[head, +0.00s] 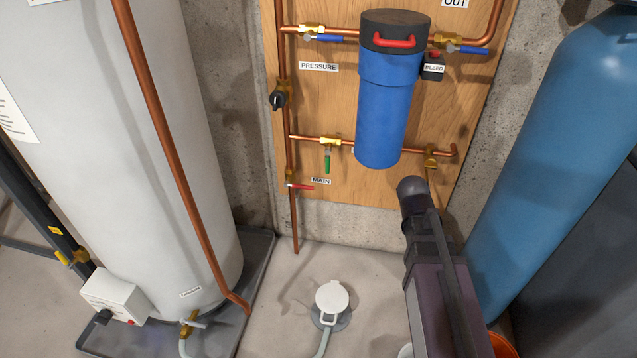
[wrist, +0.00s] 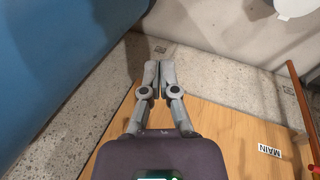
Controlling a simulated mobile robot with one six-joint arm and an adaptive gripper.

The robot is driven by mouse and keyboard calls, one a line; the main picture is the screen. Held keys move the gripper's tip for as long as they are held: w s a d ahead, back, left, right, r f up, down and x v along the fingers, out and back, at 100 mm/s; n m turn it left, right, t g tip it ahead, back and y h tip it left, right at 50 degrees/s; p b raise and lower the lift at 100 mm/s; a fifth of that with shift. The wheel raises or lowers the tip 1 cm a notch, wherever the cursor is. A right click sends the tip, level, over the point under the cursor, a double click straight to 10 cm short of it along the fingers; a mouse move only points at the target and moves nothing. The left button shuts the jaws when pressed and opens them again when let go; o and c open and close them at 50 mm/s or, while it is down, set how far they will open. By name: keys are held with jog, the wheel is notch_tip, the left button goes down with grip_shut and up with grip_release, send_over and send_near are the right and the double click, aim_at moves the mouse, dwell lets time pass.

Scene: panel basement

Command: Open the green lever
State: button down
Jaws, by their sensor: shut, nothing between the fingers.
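The green lever (head: 327,160) hangs straight down from a brass valve (head: 330,141) on the lower horizontal copper pipe in the head view. It stands crosswise to that pipe. The lever is not visible in the wrist view. My gripper (wrist: 152,80) shows in the wrist view with its two grey fingers together and nothing between them. It is in front of the lower part of the wooden board, pointing toward the concrete wall foot and floor. In the head view my arm rises at right of the lever, apart from it, and the fingers cannot be made out.
A blue filter housing (head: 385,110) hangs right of the lever. A red lever (head: 300,186) and the MAIN label (head: 321,181) are below left; the label also shows in the wrist view (wrist: 270,151). A white boiler (head: 120,130) stands left, a blue tank (head: 560,140) right.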

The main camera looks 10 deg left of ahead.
notch_tip(320, 180, down, 8)
jog(key=w+a+n+t+h+b, duration=0.1)
jog(key=w+a+b, duration=0.2)
jog(key=b, duration=0.5)
jog(key=n+t+h+b, duration=0.35)
jog(key=n+t, duration=0.55)
jog(key=t, duration=0.4)
send_near(328, 162)
jog(key=s+a+f, duration=0.2)
jog(key=a, duration=0.5)
jog(key=shift+a+f+h+p, duration=0.2)
jog(key=shift+h+p, duration=0.1)
jog(key=shift+h, duration=0.15)
jog(key=shift+d+m, duration=0.1)
jog(key=shift+m, duration=0.2)
jog(key=s+d+x, duration=0.1)
jog(key=d+x, duration=0.1)
jog(key=x, duration=1)
jog(key=shift+d, duration=0.45)
